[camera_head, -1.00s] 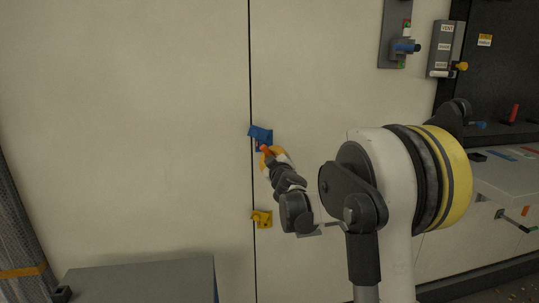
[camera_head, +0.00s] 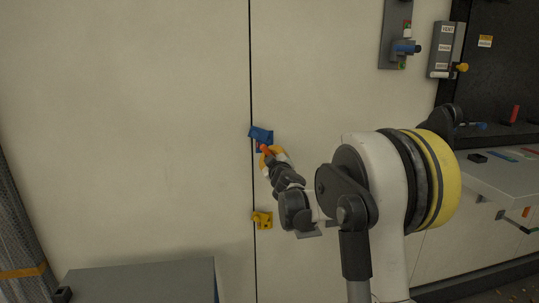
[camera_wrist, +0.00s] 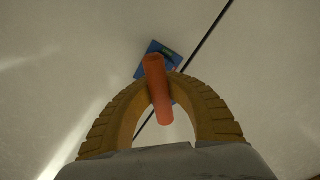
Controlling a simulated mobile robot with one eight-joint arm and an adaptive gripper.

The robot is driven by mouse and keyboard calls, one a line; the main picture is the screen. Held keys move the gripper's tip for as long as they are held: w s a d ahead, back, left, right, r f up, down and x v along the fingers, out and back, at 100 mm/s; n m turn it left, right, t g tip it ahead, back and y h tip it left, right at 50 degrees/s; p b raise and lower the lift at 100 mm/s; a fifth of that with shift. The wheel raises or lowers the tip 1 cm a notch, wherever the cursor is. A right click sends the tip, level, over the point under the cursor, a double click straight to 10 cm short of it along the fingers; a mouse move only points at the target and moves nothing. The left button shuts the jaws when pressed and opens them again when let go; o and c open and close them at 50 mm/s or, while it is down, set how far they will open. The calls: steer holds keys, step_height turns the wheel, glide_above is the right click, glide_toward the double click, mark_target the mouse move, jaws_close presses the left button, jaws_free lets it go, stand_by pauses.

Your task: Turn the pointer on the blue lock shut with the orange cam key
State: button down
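The blue lock (camera_head: 261,134) sits on the pale wall across a dark vertical seam. In the wrist view the lock (camera_wrist: 143,68) shows behind the key, with a small green mark at its top. The orange cam key (camera_wrist: 156,88) is between the yellow fingers of my gripper (camera_wrist: 158,82), which are closed around it. The key points toward the lock and covers part of its face. The pointer cannot be made out. In the head view my gripper (camera_head: 269,153) is just below the lock; whether the key touches it I cannot tell.
A yellow lock (camera_head: 262,220) is on the same seam lower down. A grey box (camera_head: 140,280) stands at the lower left. Grey panels with a blue handle (camera_head: 405,48) and a yellow knob (camera_head: 461,67) are at the upper right. The wall left of the seam is clear.

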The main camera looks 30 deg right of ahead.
steer(key=shift+x, duration=0.8)
stand_by(1.4)
steer(key=n, duration=0.5)
steer(key=shift+r, duration=0.1)
steer(key=n, duration=0.9)
steer(key=shift+p, duration=0.3)
steer(key=n, duration=0.5)
steer(key=shift+n, duration=0.4)
steer(key=shift+s, duration=0.1)
steer(key=v, duration=0.7)
steer(key=shift+a, duration=0.1)
